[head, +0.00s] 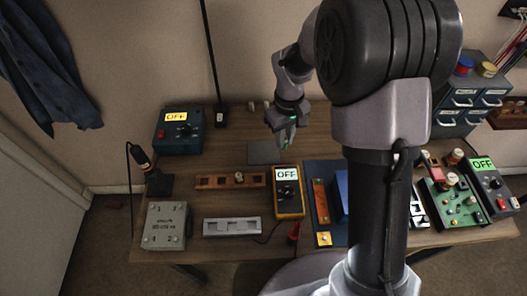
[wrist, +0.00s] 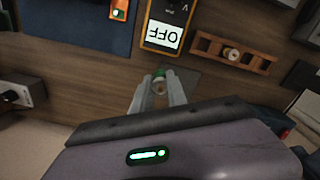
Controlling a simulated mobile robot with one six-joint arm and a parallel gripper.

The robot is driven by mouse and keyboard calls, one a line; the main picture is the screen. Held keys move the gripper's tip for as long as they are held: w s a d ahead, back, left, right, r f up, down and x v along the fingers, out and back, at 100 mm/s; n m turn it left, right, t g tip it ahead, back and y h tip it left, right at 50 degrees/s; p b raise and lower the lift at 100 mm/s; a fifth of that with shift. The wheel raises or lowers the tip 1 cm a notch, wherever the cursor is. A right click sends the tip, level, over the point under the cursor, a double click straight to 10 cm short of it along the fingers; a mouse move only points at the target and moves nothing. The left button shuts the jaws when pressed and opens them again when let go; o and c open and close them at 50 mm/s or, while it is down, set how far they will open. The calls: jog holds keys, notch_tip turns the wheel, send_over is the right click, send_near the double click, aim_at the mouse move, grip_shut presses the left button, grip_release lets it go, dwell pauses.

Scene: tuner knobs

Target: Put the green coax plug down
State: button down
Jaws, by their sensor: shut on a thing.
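My gripper (head: 286,138) is above the back middle of the workbench, pointing down. In the wrist view its two fingers (wrist: 160,84) are shut on the green coax plug (wrist: 160,74), whose green end shows between the fingertips. In the head view only a small bit of green (head: 287,147) shows at the fingertips. The plug is over or near a grey mat (head: 261,154) on the bench. I cannot tell how high it is above the mat.
A yellow multimeter (head: 289,198) reading OFF and a wooden rack (head: 215,182) stand in front of the mat. A teal station (head: 178,138) is at left. A blue mat (head: 318,169) lies to the right. Bare wood (head: 232,145) shows left of the grey mat.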

jog(key=w+a+n, duration=0.5)
jog(key=shift+n, duration=0.3)
jog(key=f+b, duration=0.1)
jog(key=f, duration=0.2)
jog(key=f+b, duration=0.2)
jog(key=f, duration=0.1)
jog(key=f+b, duration=0.1)
jog(key=f, duration=0.2)
jog(key=shift+w+a+f, duration=0.25)
jog(key=shift+w+f, duration=0.1)
jog(key=shift+r, duration=0.2)
jog(key=shift+f, duration=0.15)
jog(key=c, duration=1.3)
grip_release()
